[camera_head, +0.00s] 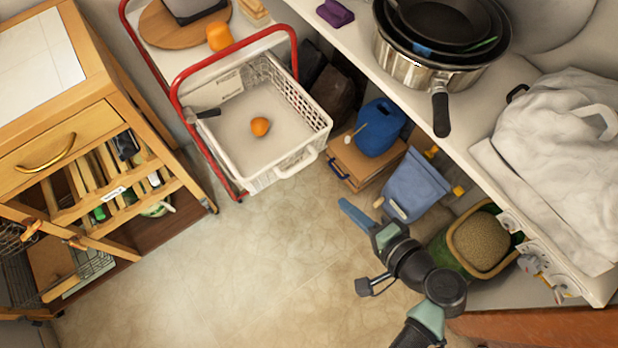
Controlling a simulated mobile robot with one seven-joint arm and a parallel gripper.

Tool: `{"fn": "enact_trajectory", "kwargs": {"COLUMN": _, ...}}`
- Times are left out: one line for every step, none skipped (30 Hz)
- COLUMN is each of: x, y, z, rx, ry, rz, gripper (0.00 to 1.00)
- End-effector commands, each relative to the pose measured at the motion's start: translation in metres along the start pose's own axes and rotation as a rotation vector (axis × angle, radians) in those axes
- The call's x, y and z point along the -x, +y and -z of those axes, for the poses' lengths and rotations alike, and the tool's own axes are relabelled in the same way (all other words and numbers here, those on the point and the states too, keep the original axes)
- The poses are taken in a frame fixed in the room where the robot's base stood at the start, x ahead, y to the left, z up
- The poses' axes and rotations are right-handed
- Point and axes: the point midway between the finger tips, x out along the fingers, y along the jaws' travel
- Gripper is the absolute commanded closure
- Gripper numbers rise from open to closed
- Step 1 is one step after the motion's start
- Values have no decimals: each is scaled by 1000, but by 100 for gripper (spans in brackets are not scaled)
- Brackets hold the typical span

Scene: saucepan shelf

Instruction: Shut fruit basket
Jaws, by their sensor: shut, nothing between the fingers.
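The fruit basket (318,117) is a white, slatted plastic drawer in a red tubular frame (186,105). It is pulled well out of the frame, with its open top facing up. An orange fruit (260,126) lies on its floor. A white loop handle (300,163) sticks out from its front wall, at the lower right. My gripper (345,205) is shut and empty, with its blue-grey fingers pointing up and left. It is below and right of the basket handle in the picture, apart from it, over the floor.
A wooden cart (95,125) stands at the left. A shelf with pans (440,65) and a cloth bag (560,140) runs along the right. The floor (270,260) is clear in the middle.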

Motion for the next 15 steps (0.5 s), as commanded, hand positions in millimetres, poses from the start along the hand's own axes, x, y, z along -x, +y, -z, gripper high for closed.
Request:
{"fn": "enact_trajectory", "kwargs": {"x": -2, "y": 7, "z": -4, "rx": -18, "ry": -6, "rz": 5, "gripper": 100}}
{"fn": "enact_trajectory", "kwargs": {"x": -2, "y": 8, "z": -5, "rx": -22, "ry": -9, "rz": 7, "gripper": 100}}
{"fn": "enact_trajectory", "kwargs": {"x": -5, "y": 8, "z": -5, "rx": -25, "ry": -11, "rz": 9, "gripper": 100}}
{"fn": "enact_trajectory", "kwargs": {"x": -7, "y": 7, "z": -6, "rx": -25, "ry": -12, "rz": 9, "gripper": 100}}
{"fn": "enact_trajectory", "kwargs": {"x": -11, "y": 7, "z": -5, "rx": -24, "ry": -12, "rz": 9, "gripper": 100}}
{"fn": "enact_trajectory", "kwargs": {"x": -16, "y": 7, "z": -5, "rx": -23, "ry": -11, "rz": 9, "gripper": 100}}
{"fn": "enact_trajectory", "kwargs": {"x": -21, "y": 7, "z": -5, "rx": -21, "ry": -12, "rz": 9, "gripper": 100}}
{"fn": "enact_trajectory", "kwargs": {"x": -27, "y": 7, "z": -5, "rx": -20, "ry": -12, "rz": 9, "gripper": 100}}
{"fn": "enact_trajectory", "kwargs": {"x": -35, "y": 7, "z": -5, "rx": -20, "ry": -13, "rz": 9, "gripper": 100}}
{"fn": "enact_trajectory", "kwargs": {"x": -41, "y": 7, "z": -5, "rx": -20, "ry": -13, "rz": 9, "gripper": 100}}
{"fn": "enact_trajectory", "kwargs": {"x": -48, "y": 7, "z": -6, "rx": -20, "ry": -13, "rz": 9, "gripper": 100}}
{"fn": "enact_trajectory", "kwargs": {"x": -57, "y": 7, "z": -5, "rx": -20, "ry": -12, "rz": 9, "gripper": 100}}
{"fn": "enact_trajectory", "kwargs": {"x": -64, "y": 7, "z": -5, "rx": -19, "ry": -12, "rz": 8, "gripper": 100}}
{"fn": "enact_trajectory", "kwargs": {"x": -70, "y": 7, "z": -5, "rx": -19, "ry": -11, "rz": 8, "gripper": 100}}
{"fn": "enact_trajectory", "kwargs": {"x": -79, "y": 7, "z": -6, "rx": -18, "ry": -12, "rz": 7, "gripper": 100}}
